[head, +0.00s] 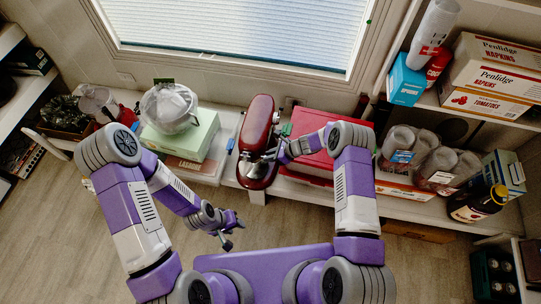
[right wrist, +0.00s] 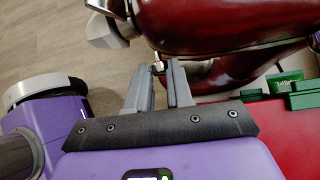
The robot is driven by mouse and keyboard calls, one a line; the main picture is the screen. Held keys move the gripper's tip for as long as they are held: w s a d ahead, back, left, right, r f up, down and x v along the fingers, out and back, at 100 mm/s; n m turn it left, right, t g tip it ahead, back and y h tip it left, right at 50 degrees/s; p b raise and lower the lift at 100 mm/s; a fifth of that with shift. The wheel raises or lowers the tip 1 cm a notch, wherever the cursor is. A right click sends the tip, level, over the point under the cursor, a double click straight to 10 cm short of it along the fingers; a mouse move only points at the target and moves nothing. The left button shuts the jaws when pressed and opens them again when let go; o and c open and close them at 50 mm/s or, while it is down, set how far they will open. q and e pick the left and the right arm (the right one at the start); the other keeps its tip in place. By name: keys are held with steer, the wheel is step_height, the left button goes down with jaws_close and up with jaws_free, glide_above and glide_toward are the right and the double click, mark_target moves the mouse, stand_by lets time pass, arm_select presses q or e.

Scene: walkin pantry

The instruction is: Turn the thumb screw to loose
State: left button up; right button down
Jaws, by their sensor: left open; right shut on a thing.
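A dark red stand mixer (head: 256,140) stands on the low white shelf under the window. My right gripper (head: 274,157) reaches its right side. In the right wrist view the gripper's two grey fingers (right wrist: 158,74) point at the gap between the mixer's upper head (right wrist: 215,22) and its lower red part. A small metal thumb screw (right wrist: 158,66) shows between the fingertips, and the fingers are shut on it. Its turned angle cannot be told. My left gripper (head: 228,238) is open and empty, over the floor in front of the shelf.
A red case (head: 318,135) lies right of the mixer, beside my right arm. Left of it is a green box (head: 183,142) with a wrapped clear item (head: 168,107) on top. Jars (head: 400,145) stand further right. The floor in front is clear.

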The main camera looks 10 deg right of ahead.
steer(key=shift+s+n+t, duration=0.15)
steer(key=shift+n+t, duration=0.25)
steer(key=shift+t, duration=0.3)
steer(key=shift+s+a+f+n+t+h+p, duration=0.15)
steer(key=shift+n+t+p, duration=0.3)
steer(key=shift+p, duration=0.65)
steer(key=shift+s+d+r+n+t+h+p, duration=0.1)
steer(key=shift+n+t+h+p, duration=0.15)
steer(key=shift+t+p, duration=0.65)
steer(key=shift+s+a+f+n+t+h+p, duration=0.1)
steer(key=shift+n+t+h+p, duration=0.2)
steer(key=shift+p, duration=0.95)
steer(key=c, duration=1)
jaws_free()
